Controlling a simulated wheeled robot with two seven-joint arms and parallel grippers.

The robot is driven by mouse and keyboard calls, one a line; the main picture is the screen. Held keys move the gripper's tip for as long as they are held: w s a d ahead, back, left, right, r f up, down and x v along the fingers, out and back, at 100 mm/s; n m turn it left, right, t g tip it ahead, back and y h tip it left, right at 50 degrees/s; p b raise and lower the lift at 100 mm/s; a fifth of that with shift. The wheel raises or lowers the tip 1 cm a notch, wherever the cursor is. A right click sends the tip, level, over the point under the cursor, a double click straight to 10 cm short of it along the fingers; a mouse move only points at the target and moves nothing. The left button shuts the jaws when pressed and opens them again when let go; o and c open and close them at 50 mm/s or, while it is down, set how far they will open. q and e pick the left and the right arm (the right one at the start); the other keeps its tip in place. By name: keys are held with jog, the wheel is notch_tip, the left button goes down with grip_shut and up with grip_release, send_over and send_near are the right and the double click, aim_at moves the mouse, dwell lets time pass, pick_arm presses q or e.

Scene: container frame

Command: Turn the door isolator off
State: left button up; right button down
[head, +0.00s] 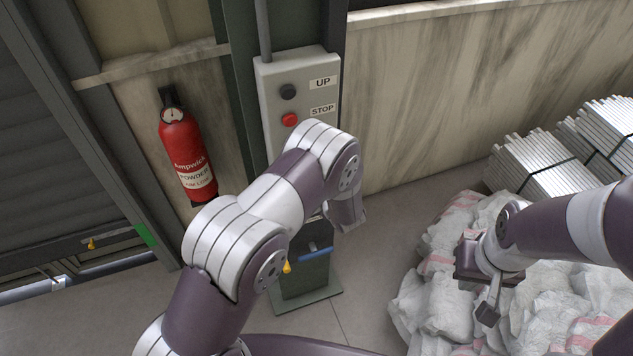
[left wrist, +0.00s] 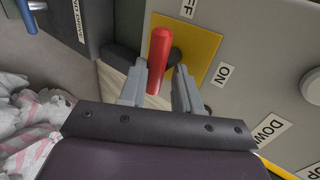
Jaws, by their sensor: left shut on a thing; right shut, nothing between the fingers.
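The isolator's red handle (left wrist: 159,55) stands in front of a yellow plate (left wrist: 195,45) in the left wrist view. An ON label (left wrist: 224,75) is beside the plate, and a partly cut-off label ending in F is at the top. My left gripper (left wrist: 158,88) is shut on the red handle, one finger on each side. In the head view my left arm hides the isolator and the lower part of the grey control box (head: 300,65). My right gripper (head: 487,305) is shut and empty, above the white sacks.
The box carries a black UP button (head: 288,91) and a red STOP button (head: 290,119). A fire extinguisher (head: 187,155) hangs at left. A blue lever (head: 316,251) is below. White sacks (head: 440,305) and metal bars (head: 540,168) fill the right.

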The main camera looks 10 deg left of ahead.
dwell(0.4)
pick_arm(q)
jog(key=o, duration=0.8)
jog(key=shift+o, duration=1.3)
jog(key=shift+w, duration=0.1)
jog(key=b+v, duration=0.3)
jog(key=v, duration=0.9)
jog(key=shift+s+d, duration=0.2)
jog(key=shift+s, duration=0.05)
